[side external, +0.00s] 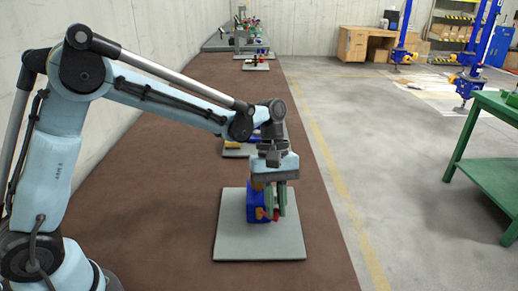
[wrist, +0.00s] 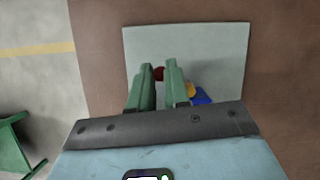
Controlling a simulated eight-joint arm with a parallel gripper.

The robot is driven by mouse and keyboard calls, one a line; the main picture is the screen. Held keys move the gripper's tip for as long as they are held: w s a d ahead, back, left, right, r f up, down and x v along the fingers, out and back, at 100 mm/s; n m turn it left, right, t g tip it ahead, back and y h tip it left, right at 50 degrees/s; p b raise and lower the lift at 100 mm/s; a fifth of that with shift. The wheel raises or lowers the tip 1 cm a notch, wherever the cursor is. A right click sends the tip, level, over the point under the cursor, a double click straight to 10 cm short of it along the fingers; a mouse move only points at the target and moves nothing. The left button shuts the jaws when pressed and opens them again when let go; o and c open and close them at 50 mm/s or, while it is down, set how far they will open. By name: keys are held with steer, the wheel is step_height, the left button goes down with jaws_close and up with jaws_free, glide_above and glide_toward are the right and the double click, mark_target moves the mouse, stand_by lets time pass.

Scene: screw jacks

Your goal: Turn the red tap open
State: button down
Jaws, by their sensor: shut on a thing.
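The small red tap (side external: 276,215) sits low on the right side of a blue jack body (side external: 258,206), which stands on a light grey plate (side external: 259,246). My gripper (side external: 275,208) points down beside the blue body, with its green fingers at the tap. In the wrist view, the red tap (wrist: 159,73) shows between the two fingertips (wrist: 160,68), and the fingers are shut on it. The fingers hide part of the tap. A yellow part (wrist: 190,90) and the blue body (wrist: 202,97) show to the right of the fingers.
The plate lies on a brown bench top (side external: 190,200) with bare room around it. Another plate with a jack (side external: 237,148) lies behind my wrist, and more stand farther back. A green table (side external: 490,150) stands on the right, across the floor.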

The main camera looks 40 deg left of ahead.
steer(key=m, duration=0.1)
steer(key=s+m+g+y, duration=0.1)
steer(key=m, duration=0.2)
steer(key=shift+s+m, duration=0.35)
steer(key=shift+m, duration=0.05)
steer(key=m, duration=0.1)
steer(key=s+m+y, duration=0.1)
steer(key=shift+m+g, duration=0.3)
steer(key=shift+g, duration=0.1)
steer(key=shift+s+a+m+y, duration=0.25)
steer(key=shift+m+y, duration=0.15)
steer(key=shift+m, duration=0.4)
steer(key=shift+s+a+m+y, duration=0.2)
steer(key=shift+m+y, duration=0.2)
steer(key=shift+m, duration=0.4)
steer(key=c, duration=1.1)
jaws_free()
steer(key=shift+r, duration=0.1)
steer(key=v, duration=1.2)
